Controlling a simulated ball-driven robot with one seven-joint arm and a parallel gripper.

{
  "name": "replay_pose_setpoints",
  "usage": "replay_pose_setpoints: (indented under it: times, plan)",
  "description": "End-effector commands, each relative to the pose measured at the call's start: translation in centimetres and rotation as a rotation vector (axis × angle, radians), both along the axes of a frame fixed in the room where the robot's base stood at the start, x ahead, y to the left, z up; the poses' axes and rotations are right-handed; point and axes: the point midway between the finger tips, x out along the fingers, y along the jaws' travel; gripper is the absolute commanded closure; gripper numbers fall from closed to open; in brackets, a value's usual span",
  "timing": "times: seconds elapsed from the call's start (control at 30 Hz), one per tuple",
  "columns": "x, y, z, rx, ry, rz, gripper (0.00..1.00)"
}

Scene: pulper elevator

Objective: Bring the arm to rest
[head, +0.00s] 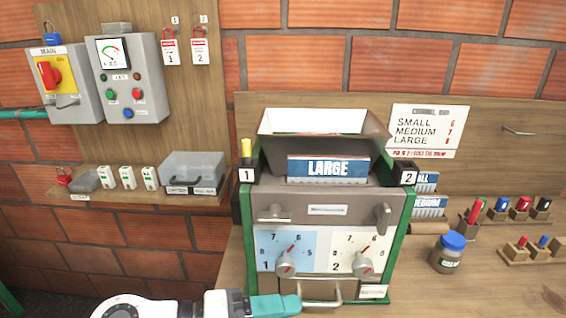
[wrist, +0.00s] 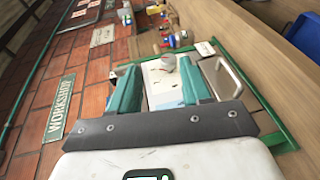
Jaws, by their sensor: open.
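My gripper (head: 290,304) shows at the bottom of the head view, its teal fingers in front of the machine's lower front, close to the lower handle (head: 322,292). In the wrist view my gripper (wrist: 160,72) has its two teal fingers apart with nothing between them. Beyond them are the machine's pale dial panel and a grey knob (wrist: 168,62). I cannot tell whether a finger touches the machine. The pulper (head: 312,212) stands upright on the wooden bench, with a LARGE plate (head: 328,168) at its hopper. My arm reaches in from the lower left.
A blue-lidded jar (head: 448,254) stands right of the machine, with coloured pieces in wooden holders (head: 522,250) further right. A shelf (head: 130,194) with a clear box (head: 192,172) is on the left, below the control boxes (head: 128,82). Bare bench (head: 420,295) lies at the lower right.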

Motion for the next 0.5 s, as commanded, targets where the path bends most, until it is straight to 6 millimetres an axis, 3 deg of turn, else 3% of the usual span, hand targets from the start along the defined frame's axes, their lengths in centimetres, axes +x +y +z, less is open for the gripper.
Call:
replay_pose_setpoints:
  times: [0.13, 0.27, 0.4, 0.5]
  plan:
    - [1.4, -7.7, -4.0, 0.090, 0.014, -0.057, 0.52]
    - [1.5, -15.7, -8.3, 0.215, 0.028, -0.098, 0.52]
    - [-0.4, -23.8, -13.4, 0.380, 0.047, -0.127, 0.52]
    - [-3.0, -28.4, -16.9, 0.518, 0.061, -0.140, 0.52]
